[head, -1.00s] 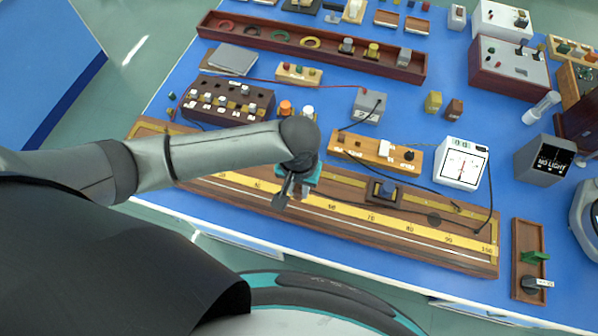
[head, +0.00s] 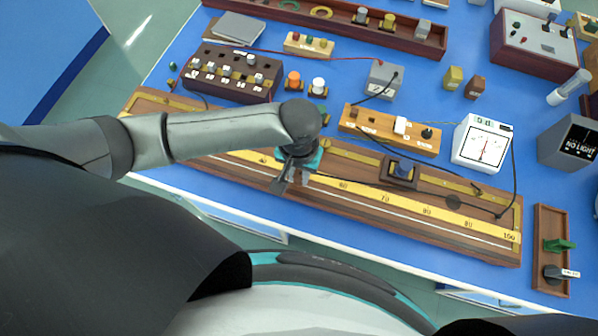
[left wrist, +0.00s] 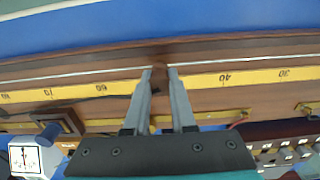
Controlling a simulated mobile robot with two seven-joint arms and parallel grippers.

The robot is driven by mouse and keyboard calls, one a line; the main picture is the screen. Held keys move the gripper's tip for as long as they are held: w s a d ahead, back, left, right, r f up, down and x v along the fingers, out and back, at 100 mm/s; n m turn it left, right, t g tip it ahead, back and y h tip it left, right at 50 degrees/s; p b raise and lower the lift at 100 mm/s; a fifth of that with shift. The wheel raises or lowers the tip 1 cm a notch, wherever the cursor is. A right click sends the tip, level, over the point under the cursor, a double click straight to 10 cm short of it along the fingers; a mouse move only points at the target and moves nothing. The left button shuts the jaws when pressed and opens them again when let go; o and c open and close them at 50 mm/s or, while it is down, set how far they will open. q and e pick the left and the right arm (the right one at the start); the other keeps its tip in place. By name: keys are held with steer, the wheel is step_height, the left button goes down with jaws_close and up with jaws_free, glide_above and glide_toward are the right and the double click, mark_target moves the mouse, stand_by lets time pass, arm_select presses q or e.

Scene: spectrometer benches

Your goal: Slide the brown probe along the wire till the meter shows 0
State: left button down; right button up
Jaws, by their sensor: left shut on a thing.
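The brown probe (left wrist: 159,78) is between the fingers of my left gripper (left wrist: 161,72) in the left wrist view. The fingers are shut on it, over the wire, between the 60 and 40 marks. In the head view my left gripper (head: 287,182) covers the probe. The wire (head: 400,217) runs along the long wooden board (head: 508,251) beside a yellow scale (head: 425,211). The white meter (head: 482,143) stands behind the board at the right. Its red needle looks near the middle of the dial, but its exact reading is too small to tell.
A dark block with a blue knob (head: 401,170) sits on the board, right of my gripper. A wooden strip with a switch (head: 390,129) and a dark plug box (head: 233,74) stand behind. Black leads cross the board's right part. A small tray (head: 552,252) lies at the right.

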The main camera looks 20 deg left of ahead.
arm_select(q)
steer(key=shift+f, duration=0.6)
arm_select(e)
steer(key=shift+a, duration=0.1)
steer(key=shift+a, duration=0.25)
arm_select(q)
steer(key=shift+f+p, duration=0.2)
steer(key=shift+p, duration=0.4)
arm_select(e)
steer(key=shift+d+r, duration=0.15)
steer(key=shift+r, duration=0.15)
arm_select(q)
steer(key=shift+s+a+f, duration=0.1)
steer(key=shift+s+f, duration=0.1)
steer(key=shift+s, duration=0.05)
stand_by(3.7)
steer(key=shift+d, duration=0.2)
steer(key=shift+w+d+r+p, duration=0.1)
steer(key=shift+d+p, duration=0.3)
steer(key=shift+d, duration=1.35)
steer(key=shift+w+d+r+p, duration=0.1)
steer(key=shift+d+p, duration=0.25)
steer(key=shift+d, duration=1.35)
steer(key=shift+s+d, duration=0.1)
steer(key=shift+d, duration=2.3)
arm_select(e)
steer(key=shift+r, duration=0.8)
